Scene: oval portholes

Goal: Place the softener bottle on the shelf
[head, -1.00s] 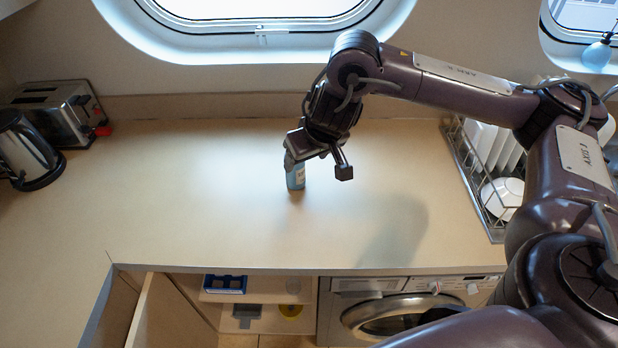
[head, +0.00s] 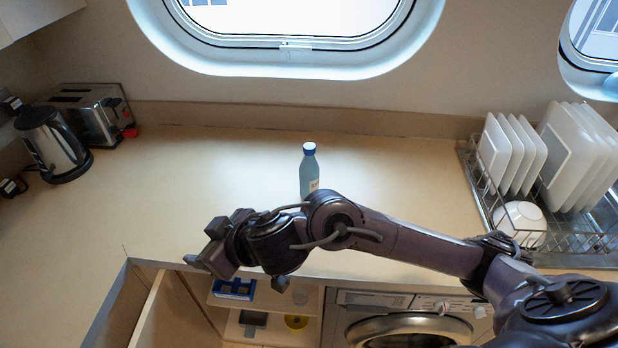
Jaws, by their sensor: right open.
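The softener bottle (head: 308,169), light blue with a dark blue cap, stands upright on the counter (head: 215,172). My right forearm hides its lower part. My right gripper (head: 238,258) is open and empty, left of the bottle and nearer the counter's front edge, above the open cupboard. The cupboard under the counter has shelves; the upper shelf (head: 262,298) bears a blue box (head: 234,289). A lower shelf holds a dark grey item and a yellow round item (head: 296,321). My left gripper is not in view.
A dish rack (head: 535,238) with white plates and a bowl stands at the right. A kettle (head: 55,145) and a toaster (head: 92,113) stand at the far left. An open cupboard door (head: 165,312) juts out left of the shelves. A washing machine (head: 410,325) is right of them.

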